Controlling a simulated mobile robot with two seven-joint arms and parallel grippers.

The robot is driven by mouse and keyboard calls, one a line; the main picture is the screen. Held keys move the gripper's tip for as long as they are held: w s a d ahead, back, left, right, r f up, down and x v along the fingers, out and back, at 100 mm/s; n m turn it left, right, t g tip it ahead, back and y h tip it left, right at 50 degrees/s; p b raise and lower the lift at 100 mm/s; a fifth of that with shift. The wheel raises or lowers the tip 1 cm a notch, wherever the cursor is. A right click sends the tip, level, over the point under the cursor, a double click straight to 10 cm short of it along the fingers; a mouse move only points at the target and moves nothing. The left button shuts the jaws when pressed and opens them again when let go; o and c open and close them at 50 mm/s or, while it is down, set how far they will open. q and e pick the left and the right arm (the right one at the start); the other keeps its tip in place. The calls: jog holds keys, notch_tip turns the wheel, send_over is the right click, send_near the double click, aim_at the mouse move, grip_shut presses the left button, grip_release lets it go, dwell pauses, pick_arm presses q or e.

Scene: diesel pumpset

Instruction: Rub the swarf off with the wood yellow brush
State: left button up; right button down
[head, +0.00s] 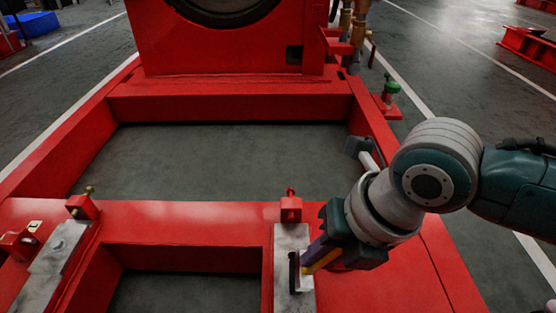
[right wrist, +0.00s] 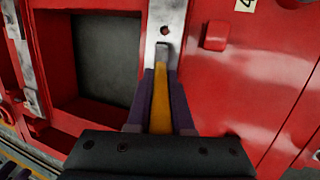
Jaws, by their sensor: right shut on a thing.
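My right gripper (head: 312,259) is shut on the yellow wooden brush (head: 323,262), which also shows between the purple fingers in the right wrist view (right wrist: 160,103). The brush's dark head (head: 293,272) is over the bare grey metal pad (head: 291,240) on the red frame. In the right wrist view the head is at the pad (right wrist: 165,14), below a dark hole; whether it touches the pad I cannot tell. I cannot make out any swarf on the pad; the brush and gripper hide part of it. My left gripper is not in view.
The red base frame (head: 180,218) has open gaps showing the grey floor. A red block with a bolt (head: 291,208) stands just behind the pad. Another grey pad (head: 58,250) lies at the left. A green-topped fitting (head: 391,88) stands at the right rail.

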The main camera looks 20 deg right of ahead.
jog(key=shift+f, duration=0.2)
jog(key=shift+r, duration=0.1)
jog(key=shift+s+a+r+p, duration=0.15)
jog(key=shift+s+p, duration=0.3)
jog(key=shift+p, duration=0.2)
jog(key=s+a+p, duration=0.2)
jog(key=s+p, duration=0.6)
jog(key=s, duration=0.2)
jog(key=shift+a, duration=0.4)
dwell(1.3)
